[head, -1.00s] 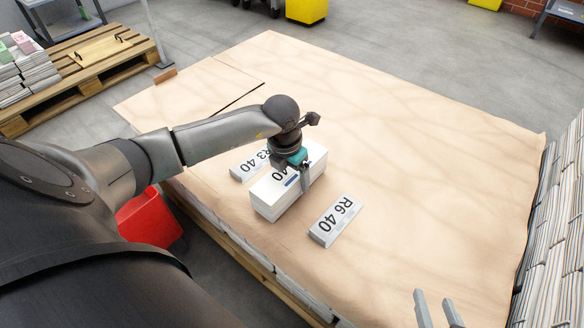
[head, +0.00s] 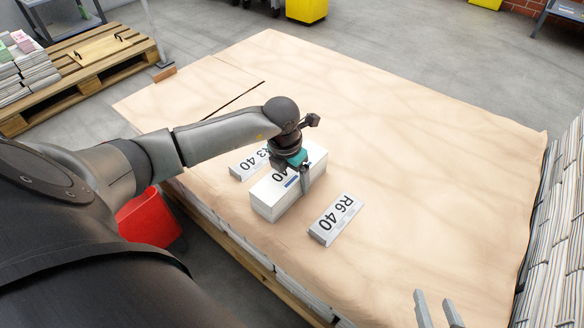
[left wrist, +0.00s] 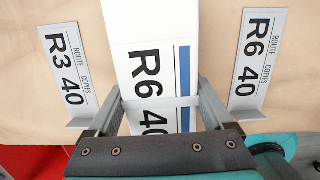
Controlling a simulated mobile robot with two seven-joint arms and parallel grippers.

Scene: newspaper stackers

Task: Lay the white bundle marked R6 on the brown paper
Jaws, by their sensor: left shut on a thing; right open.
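The white bundle marked R6 (head: 275,203) is a thick block with a blue stripe on top. It appears to rest on the brown paper (head: 430,140) near its front left edge, between two grey route signs. My left gripper (head: 299,172) is shut on it from above; in the left wrist view the fingers (left wrist: 160,103) are on both sides of the bundle (left wrist: 150,40). The R6 40 sign (head: 336,219) lies to its right, the R3 40 sign (head: 250,163) to its left. My right gripper (head: 434,299) is open and empty at the bottom edge.
The paper to the right and behind is clear. Stacks of newspapers (head: 560,230) stand along the right edge. A red bin (head: 150,220) is on the floor at left. A wooden pallet (head: 90,80) with bundles stands at the back left.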

